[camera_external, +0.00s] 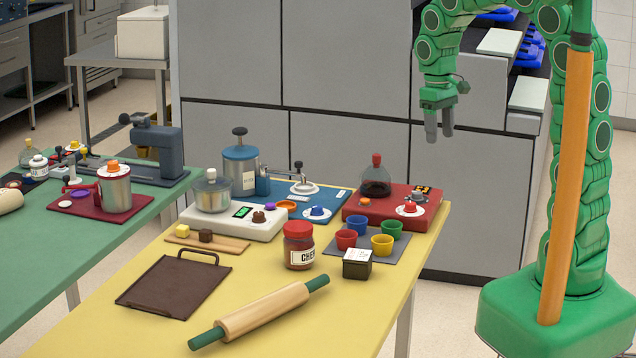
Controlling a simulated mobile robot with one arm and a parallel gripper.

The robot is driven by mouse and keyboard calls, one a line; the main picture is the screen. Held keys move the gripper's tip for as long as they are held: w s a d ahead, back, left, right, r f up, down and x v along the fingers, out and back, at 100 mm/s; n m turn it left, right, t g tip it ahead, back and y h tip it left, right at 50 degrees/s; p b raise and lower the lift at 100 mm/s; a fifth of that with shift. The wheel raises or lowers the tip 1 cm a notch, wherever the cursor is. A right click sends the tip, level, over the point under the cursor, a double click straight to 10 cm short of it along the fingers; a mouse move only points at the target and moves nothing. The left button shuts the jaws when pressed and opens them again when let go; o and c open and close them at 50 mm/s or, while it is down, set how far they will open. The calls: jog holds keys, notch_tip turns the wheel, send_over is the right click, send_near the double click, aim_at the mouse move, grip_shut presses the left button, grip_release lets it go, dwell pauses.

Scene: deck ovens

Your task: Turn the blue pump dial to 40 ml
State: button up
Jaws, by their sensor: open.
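The blue pump dial (317,210) is a small blue knob on a white disc, lying on a blue base plate (330,196) at the back of the yellow table. A blue-grey pump canister (241,172) with a dark top knob stands on the same plate, to the left. The dial's markings and setting are too small to read. My gripper (439,134) hangs fingers down in the air, to the right of and higher than the dial in the picture. It is open, empty and apart from everything.
A white scale (265,227) with knobs stands before the blue plate. A red station (350,205) with a flask is to the right. Colored cups (382,244), a red-lidded jar (299,246), a rolling pin (262,310) and a brown tray (172,288) occupy the yellow table (345,330).

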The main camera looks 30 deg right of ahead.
jog(key=w+a+f+n, duration=0.1)
jog(key=w+a+f, duration=0.2)
jog(key=w+a, duration=0.3)
jog(key=n+t, duration=0.1)
jog(key=n, duration=0.3)
send_over(317, 205)
notch_tip(317, 205, down, 12)
jog(key=shift+f, duration=4.05)
jog(key=shift+c, duration=0.4)
jog(key=c, duration=0.9)
